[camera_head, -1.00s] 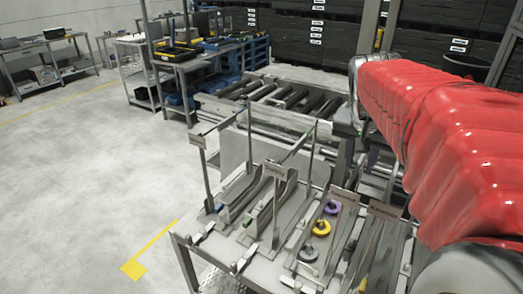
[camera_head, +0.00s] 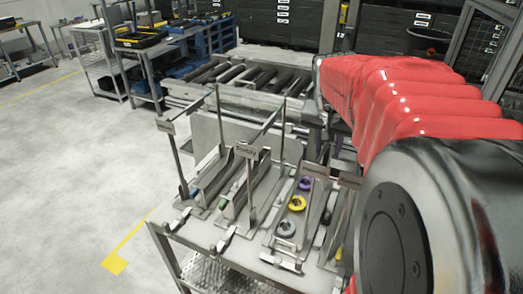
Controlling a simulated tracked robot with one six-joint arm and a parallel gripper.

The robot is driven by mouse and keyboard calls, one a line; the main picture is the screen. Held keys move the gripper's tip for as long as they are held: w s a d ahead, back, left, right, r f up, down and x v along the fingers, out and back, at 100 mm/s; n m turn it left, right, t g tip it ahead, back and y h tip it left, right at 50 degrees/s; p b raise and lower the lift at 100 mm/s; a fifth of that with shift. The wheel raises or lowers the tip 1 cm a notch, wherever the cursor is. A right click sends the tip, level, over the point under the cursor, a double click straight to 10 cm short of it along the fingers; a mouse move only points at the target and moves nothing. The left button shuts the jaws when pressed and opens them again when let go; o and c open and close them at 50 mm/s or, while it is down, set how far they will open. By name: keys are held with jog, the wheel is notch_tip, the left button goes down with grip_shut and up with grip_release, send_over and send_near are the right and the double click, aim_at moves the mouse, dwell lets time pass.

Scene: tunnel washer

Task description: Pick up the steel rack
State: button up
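On the steel table (camera_head: 205,236) in front of me stands steel rack-like framework, with thin uprights (camera_head: 178,160), crossbars and several sloped metal channels carrying small sign plates (camera_head: 250,152). I cannot tell which part is the steel rack of the task. A purple ring (camera_head: 305,184), a yellow ring (camera_head: 297,203) and a grey ring (camera_head: 286,229) lie in one channel. My red-sleeved arm passes above the table's right side and hides part of it. My gripper is not in view.
A roller conveyor (camera_head: 232,82) runs behind the table. Behind it stand a workbench with a black tray (camera_head: 145,40), blue pallets (camera_head: 212,40) and black cabinets (camera_head: 288,20). The grey floor at the left is clear, with a yellow tape mark (camera_head: 114,264).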

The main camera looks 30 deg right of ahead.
jog(key=shift+c, duration=0.5)
grip_shut()
dwell(1.1)
jog(key=shift+r, duration=0.15)
